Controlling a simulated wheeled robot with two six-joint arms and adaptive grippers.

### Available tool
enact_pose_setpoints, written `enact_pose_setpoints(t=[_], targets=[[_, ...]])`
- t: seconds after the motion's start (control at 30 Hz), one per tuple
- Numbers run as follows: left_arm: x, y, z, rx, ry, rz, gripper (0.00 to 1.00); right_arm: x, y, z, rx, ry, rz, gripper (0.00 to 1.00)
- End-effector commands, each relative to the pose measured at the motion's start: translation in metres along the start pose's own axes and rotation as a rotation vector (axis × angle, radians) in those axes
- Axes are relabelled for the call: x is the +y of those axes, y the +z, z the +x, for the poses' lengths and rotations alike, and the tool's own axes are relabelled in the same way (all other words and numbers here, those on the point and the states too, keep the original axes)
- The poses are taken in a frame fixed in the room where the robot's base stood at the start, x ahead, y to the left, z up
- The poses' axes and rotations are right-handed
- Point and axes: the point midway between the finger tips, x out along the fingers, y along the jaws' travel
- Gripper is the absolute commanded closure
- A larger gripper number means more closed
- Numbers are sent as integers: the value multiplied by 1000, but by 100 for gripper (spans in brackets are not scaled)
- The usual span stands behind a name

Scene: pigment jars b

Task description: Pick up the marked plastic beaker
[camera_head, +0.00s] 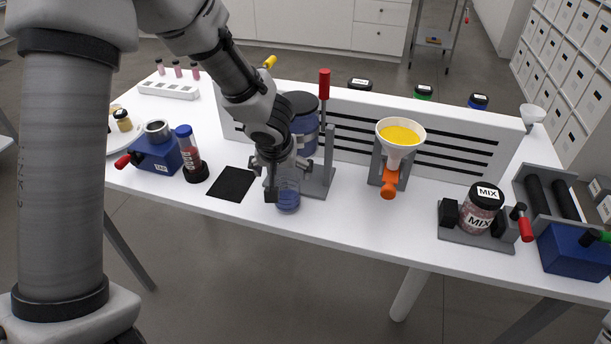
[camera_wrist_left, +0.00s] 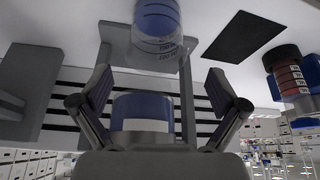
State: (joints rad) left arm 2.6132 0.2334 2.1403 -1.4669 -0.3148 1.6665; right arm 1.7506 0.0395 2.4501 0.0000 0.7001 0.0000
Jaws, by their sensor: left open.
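The marked plastic beaker (camera_head: 288,196) is clear, with blue in it. It stands upright on the white table near the front edge, in front of the blue jar's stand. In the left wrist view the beaker (camera_wrist_left: 157,28) shows its printed scale at the top middle. My left gripper (camera_head: 282,178) is at the beaker's upper part, partly covering it in the head view. In the wrist view its fingers (camera_wrist_left: 158,76) are open and spread to either side, with the beaker beyond and between them. Contact cannot be told. My right gripper is not in view.
A blue jar (camera_head: 302,141) on a stand with a red-handled lever (camera_head: 324,84) is close behind. A black pad (camera_head: 232,184) lies left, then a red tube (camera_head: 190,159). A slotted white panel (camera_head: 455,145) runs behind.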

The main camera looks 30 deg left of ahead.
Motion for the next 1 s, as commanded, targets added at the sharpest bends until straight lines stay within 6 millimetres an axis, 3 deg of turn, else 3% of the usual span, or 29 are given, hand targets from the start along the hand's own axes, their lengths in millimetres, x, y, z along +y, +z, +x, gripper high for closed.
enact_pose_setpoints(t=[0.4,0.67,0.73,0.87,0.97,1.0], targets=[[8,6,66,-8,0,3,3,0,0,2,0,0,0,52],[8,5,73,-6,1,1,3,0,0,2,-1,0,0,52],[8,6,73,-6,1,2,20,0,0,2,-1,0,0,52],[8,6,73,-6,1,2,66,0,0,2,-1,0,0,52],[8,6,73,-7,1,2,68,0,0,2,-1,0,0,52],[8,6,73,-7,1,2,74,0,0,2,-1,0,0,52]])
